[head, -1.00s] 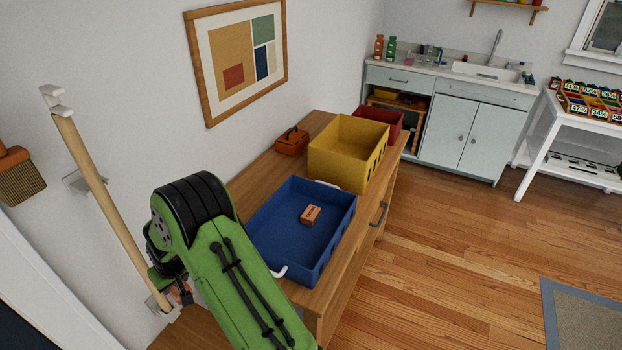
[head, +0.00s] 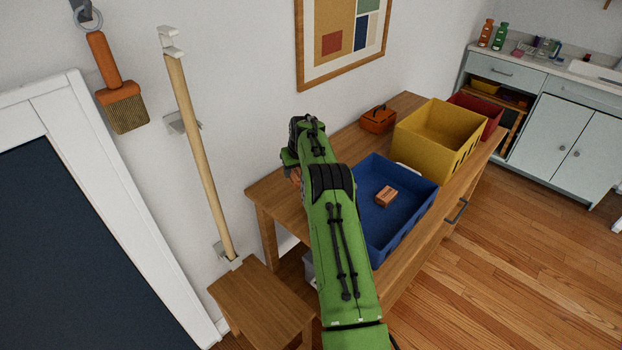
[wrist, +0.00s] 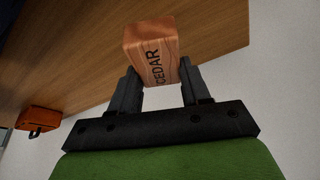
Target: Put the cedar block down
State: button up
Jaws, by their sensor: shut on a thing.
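The cedar block (wrist: 150,48) is a reddish wooden block with CEDAR printed on its face. In the wrist view my gripper (wrist: 158,84) is shut on it, with a dark finger on each side. Wood of the long wooden table (wrist: 90,105) shows behind the block; I cannot tell the gap between them. In the head view my green arm reaches to the table's left end (head: 266,192), and it mostly hides the gripper and the held block.
A blue bin (head: 372,238) on the table holds another small wooden block (head: 385,196). Beyond are a yellow bin (head: 455,148), a red bin (head: 490,112) and an orange box (head: 378,120). A low wooden stool (head: 262,300) and a wall-mounted pole (head: 200,160) stand left.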

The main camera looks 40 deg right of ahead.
aim_at(296, 191)
notch_tip(296, 191, down, 6)
jog(key=shift+r+b, duration=0.1)
jog(key=shift+b, duration=0.3)
jog(key=shift+f, duration=0.2)
jog(key=o, duration=1.1)
jog(key=shift+r, duration=0.1)
